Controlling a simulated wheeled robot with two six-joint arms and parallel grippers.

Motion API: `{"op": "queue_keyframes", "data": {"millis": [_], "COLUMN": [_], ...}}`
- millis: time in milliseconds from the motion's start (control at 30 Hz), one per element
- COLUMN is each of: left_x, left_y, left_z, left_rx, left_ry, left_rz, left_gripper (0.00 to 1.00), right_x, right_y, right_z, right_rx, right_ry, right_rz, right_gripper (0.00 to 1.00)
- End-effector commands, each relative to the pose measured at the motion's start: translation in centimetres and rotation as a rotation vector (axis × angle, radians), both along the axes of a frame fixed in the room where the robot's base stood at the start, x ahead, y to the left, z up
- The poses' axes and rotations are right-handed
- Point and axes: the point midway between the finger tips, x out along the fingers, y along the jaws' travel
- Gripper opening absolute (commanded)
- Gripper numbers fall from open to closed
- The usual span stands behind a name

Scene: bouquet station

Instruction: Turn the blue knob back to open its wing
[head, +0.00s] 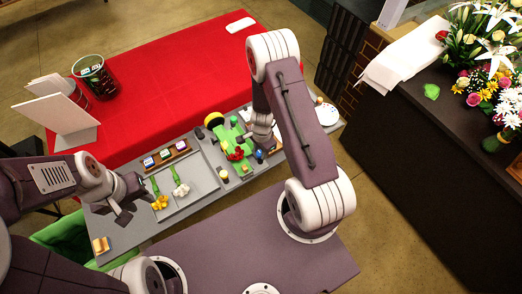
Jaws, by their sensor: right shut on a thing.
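The blue knob (259,155) is a small blue piece at the right side of the green fixture (222,135) on the grey workbench. My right gripper (263,148) comes down over the knob and is shut on it, as far as the small view shows; its fingertips are partly hidden. A red flower (236,155) lies at the fixture's near side. I cannot make out the position of the blue knob's wing. My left gripper (133,207) is open and empty over the left part of the bench, apart from the fixture.
A yellow knob (223,174) is at the fixture's near edge. A red-covered table (175,85) stands behind. A dark counter (440,170) with bouquets is at right.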

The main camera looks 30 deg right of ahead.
Motion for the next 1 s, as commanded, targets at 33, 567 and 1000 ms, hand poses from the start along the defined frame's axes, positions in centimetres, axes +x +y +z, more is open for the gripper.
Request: {"op": "queue_keyframes", "data": {"millis": [33,567,1000], "left_x": [0.0,0.0,0.0], "left_y": [0.0,0.0,0.0], "left_z": [0.0,0.0,7.2], "left_rx": [0.0,0.0,0.0], "left_ry": [0.0,0.0,0.0], "left_rz": [0.0,0.0,0.0], "left_gripper": [0.36,0.36,0.36], "right_x": [0.0,0.0,-0.2], "right_y": [0.0,0.0,0.0], "right_z": [0.0,0.0,8.0], "right_rx": [0.0,0.0,0.0], "right_ry": [-0.001,-0.001,-0.001], "right_rz": [-0.002,0.0,0.001], "right_gripper": [0.0,0.5,0.5]}}
